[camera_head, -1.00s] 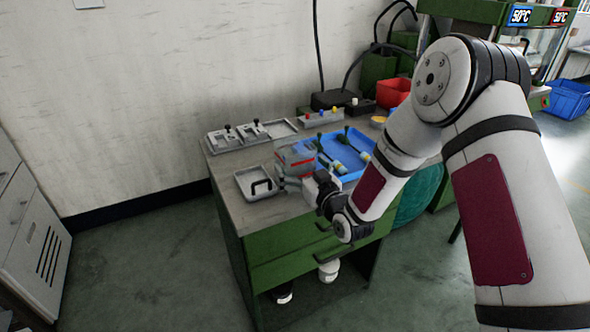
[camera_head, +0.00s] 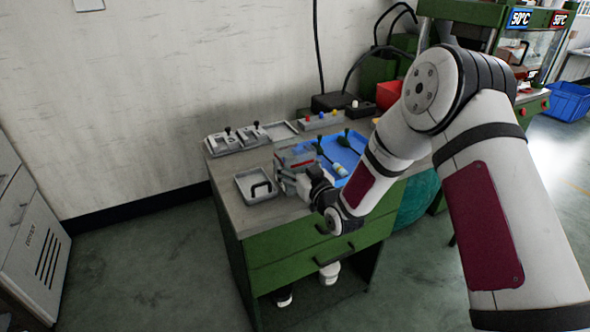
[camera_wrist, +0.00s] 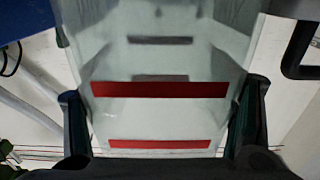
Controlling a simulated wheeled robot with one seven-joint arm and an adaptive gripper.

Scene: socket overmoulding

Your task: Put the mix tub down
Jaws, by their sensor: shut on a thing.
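The mix tub (camera_wrist: 160,118) is a clear, greyish tub with red and dark bands. It fills the middle of the wrist view, with one finger of my gripper on each side. My gripper (camera_wrist: 163,125) is shut on it. In the head view the tub (camera_head: 297,158) is at the front middle of the green bench, just right of a grey tray. My gripper (camera_head: 300,178) reaches it from the right front. Whether the tub's bottom touches the bench top cannot be told.
The grey tray (camera_head: 243,187) with a black handle is close on the left. A blue tray (camera_head: 348,140) with brushes is behind on the right. Grey fixtures (camera_head: 222,143) and a box with coloured knobs (camera_head: 320,121) stand at the back. Bare bench top (camera_head: 228,208) shows at the front left.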

